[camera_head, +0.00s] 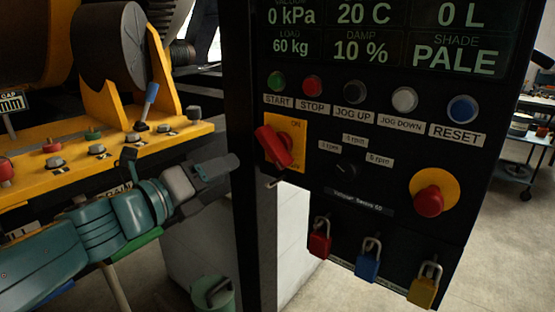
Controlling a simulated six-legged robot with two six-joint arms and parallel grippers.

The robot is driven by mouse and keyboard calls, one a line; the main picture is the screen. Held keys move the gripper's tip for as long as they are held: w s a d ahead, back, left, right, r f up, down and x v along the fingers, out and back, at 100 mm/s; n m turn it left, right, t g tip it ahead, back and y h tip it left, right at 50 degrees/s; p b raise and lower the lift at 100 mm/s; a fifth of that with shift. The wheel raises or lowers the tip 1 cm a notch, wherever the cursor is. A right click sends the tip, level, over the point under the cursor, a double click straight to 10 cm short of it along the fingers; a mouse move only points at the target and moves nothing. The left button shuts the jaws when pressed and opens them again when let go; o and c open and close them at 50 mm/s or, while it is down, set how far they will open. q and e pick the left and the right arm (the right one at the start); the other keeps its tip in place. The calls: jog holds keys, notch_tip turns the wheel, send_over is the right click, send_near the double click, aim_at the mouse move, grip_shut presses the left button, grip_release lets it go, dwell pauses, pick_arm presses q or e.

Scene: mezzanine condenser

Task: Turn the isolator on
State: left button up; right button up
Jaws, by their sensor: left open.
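The isolator is a red rotary handle (273,146) on a yellow plate (298,138) at the left edge of the black control panel. Its handle lies tilted, from upper left to lower right. The word ON shows at the plate's top; the lower marking is too small to read surely. My left gripper (225,166) comes in from the left and is open, with nothing seen between its fingers. In the picture it is left of and a little below the red handle, apart from it. My right gripper is not in view.
The panel has a row of buttons, including START (277,82) and RESET (462,108), a small black selector (347,170) and a red emergency stop (429,200). Red (320,243), blue (367,265) and yellow (424,290) padlocks hang below. A yellow machine (110,147) stands at left.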

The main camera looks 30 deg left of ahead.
aim_at(267, 147)
pick_arm(q)
jog(key=w, duration=1.4)
jog(key=shift+d, duration=0.4)
jog(key=shift+w+d+r, duration=0.2)
jog(key=shift+w+a+f, duration=0.1)
jog(key=shift+w+f, duration=0.1)
jog(key=shift+w, duration=0.15)
jog(key=shift+s+r, duration=0.15)
grip_shut()
